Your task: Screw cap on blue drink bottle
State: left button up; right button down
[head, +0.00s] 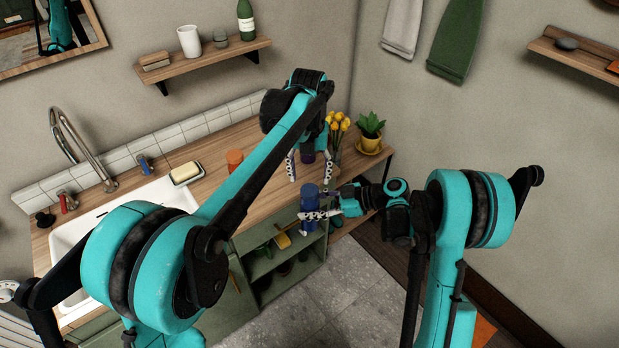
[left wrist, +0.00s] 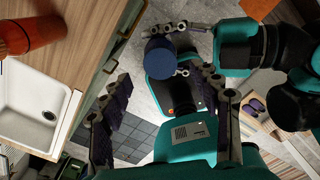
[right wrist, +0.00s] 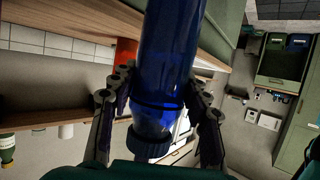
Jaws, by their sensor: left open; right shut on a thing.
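The blue drink bottle (head: 310,197) is upright in the head view, held in front of the counter edge by my right gripper (head: 318,215), which is shut around it. In the right wrist view, seen upside down, the translucent blue bottle (right wrist: 172,50) runs between the fingers. A dark blue cap (right wrist: 150,143) sits at its neck end; how tight it is I cannot tell. The left wrist view shows the round blue cap top (left wrist: 160,58) from above. My left gripper (head: 309,168) is open and empty, pointing down above the bottle, its fingers apart from the cap.
The wooden counter (head: 265,140) holds a sink (head: 170,194), a soap dish (head: 186,173), an orange container (head: 235,159) and yellow flowers (head: 338,123). A potted plant (head: 371,130) stands at its right end. An open green shelf (head: 275,270) is below. The grey floor (head: 345,280) is clear.

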pick_arm(q)
jog(key=shift+o, duration=0.2)
jog(key=n, duration=0.6)
jog(key=shift+r, duration=0.2)
jog(key=n, duration=0.7)
jog(key=shift+r, duration=0.25)
jog(key=n, duration=0.5)
jog(key=shift+r, duration=0.15)
jog(key=n, duration=0.7)
jog(key=shift+r, duration=0.25)
jog(key=n, duration=0.7)
jog(key=shift+r, duration=0.2)
jog(key=n, duration=0.5)
jog(key=shift+r, duration=0.15)
jog(key=n, duration=0.6)
jog(key=shift+r+n, duration=0.25)
jog(key=shift+n, duration=0.15)
jog(key=n, duration=0.5)
jog(key=shift+s+r, duration=0.1)
jog(key=shift+r, duration=0.05)
